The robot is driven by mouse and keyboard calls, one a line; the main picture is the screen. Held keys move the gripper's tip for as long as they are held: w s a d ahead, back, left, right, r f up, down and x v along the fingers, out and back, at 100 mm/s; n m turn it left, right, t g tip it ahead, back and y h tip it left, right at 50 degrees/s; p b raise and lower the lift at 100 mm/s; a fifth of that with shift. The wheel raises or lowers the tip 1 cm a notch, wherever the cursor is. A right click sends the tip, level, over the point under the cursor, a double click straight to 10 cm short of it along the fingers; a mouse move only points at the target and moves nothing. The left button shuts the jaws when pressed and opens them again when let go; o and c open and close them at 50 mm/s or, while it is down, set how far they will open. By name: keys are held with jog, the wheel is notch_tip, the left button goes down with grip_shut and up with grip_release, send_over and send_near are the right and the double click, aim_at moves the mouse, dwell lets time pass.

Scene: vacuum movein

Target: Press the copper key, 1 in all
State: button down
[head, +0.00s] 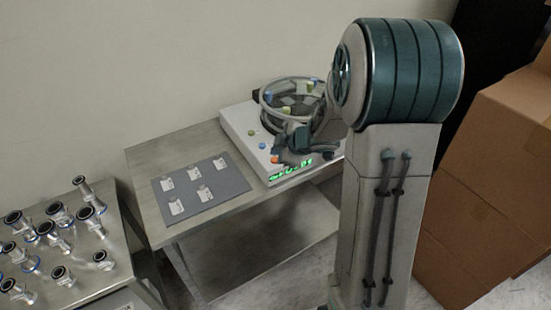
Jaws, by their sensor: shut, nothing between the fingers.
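A white device (236,125) stands on the steel table, with a round glass-lidded chamber (288,98) on top and a lit green display on its front. A column of small round keys runs along its left side: a green key (251,132), a blue key (262,145) and, nearest the front, an orange-copper key (275,159). My gripper (285,158) is shut and empty, low over the front of the device, just right of the copper key. I cannot tell whether it touches the key. My arm hides the device's right part.
A grey mat (228,184) with several small white tagged pieces lies on the table (150,160) left of the device. A second steel table (110,255) at left holds several metal-and-glass fittings (88,212). Cardboard boxes (490,180) stand at right. A wall is behind.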

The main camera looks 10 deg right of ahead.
jog(key=shift+f, duration=0.1)
jog(key=shift+f, duration=0.3)
jog(key=shift+s+f+b, duration=0.1)
jog(key=shift+f+b, duration=0.4)
dwell(0.8)
jog(key=shift+r, duration=0.1)
jog(key=shift+r+p, duration=0.8)
jog(key=shift+p, duration=0.3)
notch_tip(320, 180, up, 5)
jog(key=p, duration=0.5)
jog(key=shift+p, duration=0.3)
